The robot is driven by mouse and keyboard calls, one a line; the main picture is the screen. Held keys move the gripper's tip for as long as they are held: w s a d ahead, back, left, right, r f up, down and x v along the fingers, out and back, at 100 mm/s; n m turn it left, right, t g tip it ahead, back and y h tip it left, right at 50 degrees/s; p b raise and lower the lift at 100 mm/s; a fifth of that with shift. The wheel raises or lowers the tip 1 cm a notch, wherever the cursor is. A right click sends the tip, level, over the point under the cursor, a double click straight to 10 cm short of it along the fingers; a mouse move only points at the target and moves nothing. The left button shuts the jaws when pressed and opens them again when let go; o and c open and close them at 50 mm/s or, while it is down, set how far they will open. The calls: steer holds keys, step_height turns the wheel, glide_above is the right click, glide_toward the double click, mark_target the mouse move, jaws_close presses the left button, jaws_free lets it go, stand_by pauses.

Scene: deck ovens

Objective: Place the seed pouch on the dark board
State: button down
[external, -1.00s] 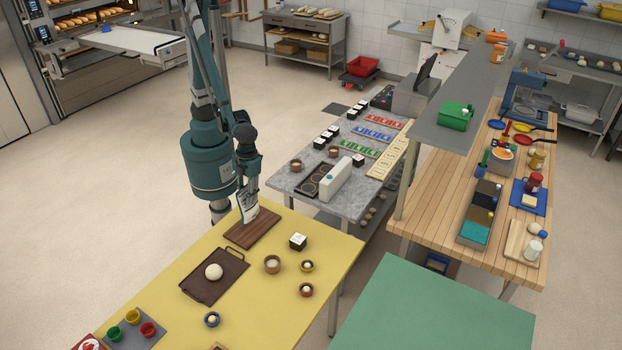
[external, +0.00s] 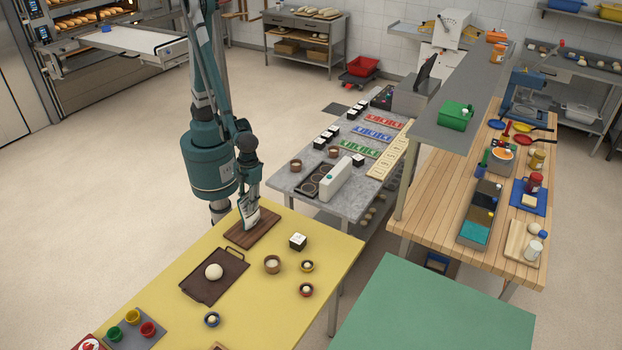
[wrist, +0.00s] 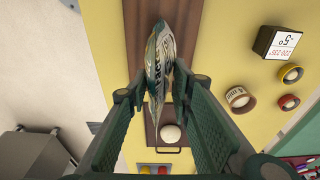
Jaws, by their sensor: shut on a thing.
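The seed pouch (external: 251,217), a pale packet with dark green print, is held in my gripper (external: 249,201). It stands roughly upright, slightly tilted, over the dark brown wooden board (external: 268,229) at the far end of the yellow table. Its lower end is at or very near the board; I cannot tell whether it touches. In the wrist view the pouch (wrist: 160,65) lies between the two green fingers of my gripper (wrist: 162,92), with the board (wrist: 185,15) beneath it.
A dark tray (external: 232,262) with a dough ball (external: 213,271) lies nearer on the yellow table (external: 310,245). A white-topped cube (external: 298,241) and several small bowls (external: 272,264) stand to the right. A grey-topped table (external: 290,182) is behind.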

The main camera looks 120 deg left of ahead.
steer(key=shift+f, duration=0.5)
steer(key=c, duration=2)
jaws_free()
steer(key=shift+c, duration=0.2)
steer(key=shift+r, duration=0.2)
steer(key=shift+a+r+p, duration=0.1)
steer(key=shift+a+r, duration=0.2)
steer(key=shift+r, duration=1.65)
steer(key=shift+a+r+p, duration=0.1)
steer(key=shift+a+r, duration=0.2)
steer(key=shift+r, duration=1.65)
steer(key=shift+a+r+p, duration=0.1)
steer(key=shift+a+r, duration=0.2)
steer(key=shift+r, duration=1.65)
